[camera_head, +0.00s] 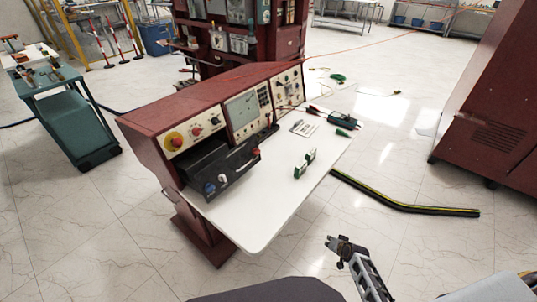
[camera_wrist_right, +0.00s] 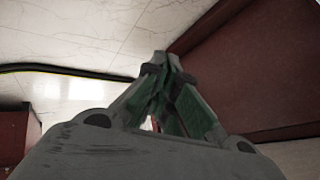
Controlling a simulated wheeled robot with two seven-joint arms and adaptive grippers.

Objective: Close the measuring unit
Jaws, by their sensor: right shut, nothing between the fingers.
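The measuring unit (camera_head: 222,165) is a dark drawer-like box in the lower left part of the red console (camera_head: 160,112). It sticks out over the white desk top (camera_head: 265,205), with knobs on its front. My right gripper (camera_head: 338,243) is in the air beyond the desk's right front edge, apart from the unit. In the right wrist view my right gripper's fingertips (camera_wrist_right: 161,62) meet and hold nothing. The measuring unit is not seen in that view. My left gripper is not in view.
Small green parts (camera_head: 305,163) and a dark green device (camera_head: 342,119) lie on the desk. A black-and-yellow cable strip (camera_head: 400,204) lies on the floor to the right. A red cabinet (camera_head: 495,100) stands at the right. A teal cart (camera_head: 72,120) is at the left.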

